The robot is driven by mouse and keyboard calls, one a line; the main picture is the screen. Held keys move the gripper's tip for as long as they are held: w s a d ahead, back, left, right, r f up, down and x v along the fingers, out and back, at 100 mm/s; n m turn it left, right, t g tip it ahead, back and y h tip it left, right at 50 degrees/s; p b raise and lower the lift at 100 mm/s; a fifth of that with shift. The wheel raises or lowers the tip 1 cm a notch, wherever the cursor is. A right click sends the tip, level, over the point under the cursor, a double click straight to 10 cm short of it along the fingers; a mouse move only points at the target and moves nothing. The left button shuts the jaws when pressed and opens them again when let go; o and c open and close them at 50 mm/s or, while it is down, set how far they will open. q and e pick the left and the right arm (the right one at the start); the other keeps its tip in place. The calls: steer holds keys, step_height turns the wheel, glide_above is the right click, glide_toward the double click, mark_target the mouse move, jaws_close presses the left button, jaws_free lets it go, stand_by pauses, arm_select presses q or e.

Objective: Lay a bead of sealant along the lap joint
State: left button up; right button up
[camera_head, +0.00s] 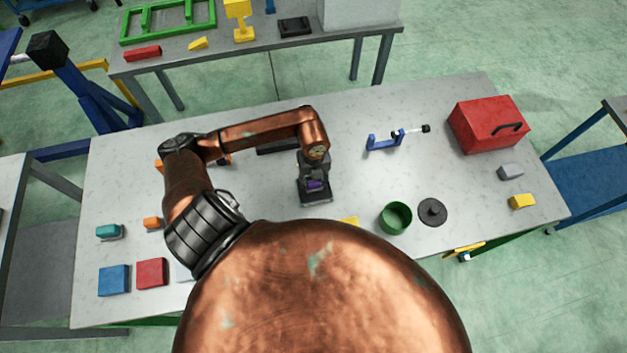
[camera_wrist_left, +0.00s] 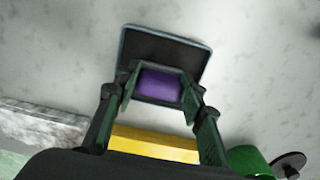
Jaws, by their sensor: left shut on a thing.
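My left gripper (camera_head: 315,184) reaches down over the middle of the table and is shut on a purple block-like thing (camera_wrist_left: 160,84). The purple thing also shows between the fingers in the head view (camera_head: 315,186). It is over a dark, flat, light-edged pad (camera_wrist_left: 180,47); I cannot tell whether it touches the pad. A blue stand (camera_head: 383,143) with a white and black, tube-like piece (camera_head: 410,131) stands to the right of the gripper. I cannot pick out a lap joint or a sealant bead. My right gripper is not in view.
A green cup (camera_head: 396,217), a black lid (camera_head: 432,211) and a red toolbox (camera_head: 488,123) are to the right. A yellow piece (camera_wrist_left: 155,143) lies near the gripper. Blue (camera_head: 114,280) and red (camera_head: 151,273) blocks sit front left.

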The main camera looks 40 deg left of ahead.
arm_select(q)
steer(key=shift+f, duration=0.35)
steer(key=shift+f+b, duration=0.15)
steer(key=shift+b, duration=0.2)
stand_by(1.0)
steer(key=shift+r+p, duration=2.4)
steer(key=shift+r, duration=1.2)
